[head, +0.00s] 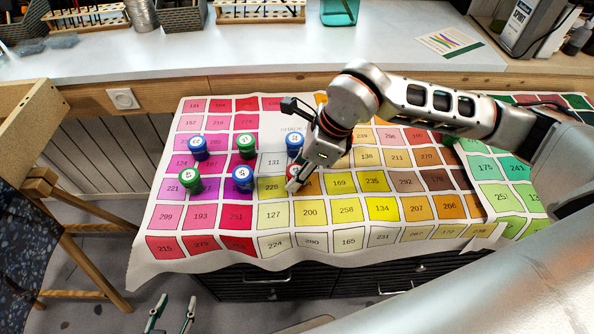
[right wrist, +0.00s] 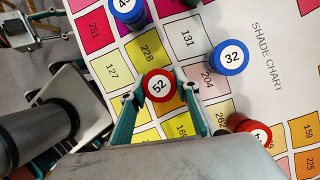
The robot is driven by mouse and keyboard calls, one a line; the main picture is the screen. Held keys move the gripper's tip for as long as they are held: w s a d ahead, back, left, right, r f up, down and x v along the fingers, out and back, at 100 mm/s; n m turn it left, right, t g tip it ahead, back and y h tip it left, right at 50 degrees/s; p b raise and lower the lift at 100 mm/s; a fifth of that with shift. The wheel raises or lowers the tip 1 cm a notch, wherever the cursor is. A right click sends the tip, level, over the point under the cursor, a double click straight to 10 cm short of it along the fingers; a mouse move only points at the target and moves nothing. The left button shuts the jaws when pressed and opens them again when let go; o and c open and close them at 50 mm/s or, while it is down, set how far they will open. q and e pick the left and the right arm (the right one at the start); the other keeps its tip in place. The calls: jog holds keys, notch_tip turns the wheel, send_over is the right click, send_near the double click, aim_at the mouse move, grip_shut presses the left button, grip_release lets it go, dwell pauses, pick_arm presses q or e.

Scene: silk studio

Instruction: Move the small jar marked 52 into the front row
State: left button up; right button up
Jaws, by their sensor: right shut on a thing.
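The small jar marked 52 has a red lid with a white disc (right wrist: 158,86) and sits between the fingers of my right gripper (right wrist: 160,84), which is shut on it. In the head view, the red jar (head: 292,171) is partly covered by my right gripper (head: 296,180). It lines up with the nearer jars, a green one (head: 191,180) and a blue one (head: 242,179), at their right. I cannot tell whether it touches the chart. My left gripper (head: 174,306) is open and empty at the bottom edge, below the table.
Behind stand a blue jar (head: 198,147), a green jar (head: 246,145) and blue jar 32 (right wrist: 230,57). Another red-lidded jar (right wrist: 248,129) stands near my right gripper. The shade chart (head: 199,242) is clear in front.

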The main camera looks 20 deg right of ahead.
jog(key=o, duration=1.1)
jog(key=shift+f, duration=0.15)
pick_arm(q)
jog(key=shift+s+f, duration=0.25)
pick_arm(e)
jog(key=shift+r, duration=0.4)
pick_arm(q)
jog(key=shift+s+d+r+p, duration=0.1)
jog(key=shift+d+r+p, duration=0.15)
jog(key=shift+r+p, duration=0.35)
pick_arm(e)
jog(key=v, duration=1.1)
jog(key=shift+s+d+r, duration=0.1)
jog(key=shift+d+r, duration=0.1)
jog(key=shift+r, duration=0.05)
pick_arm(q)
jog(key=shift+w, duration=0.25)
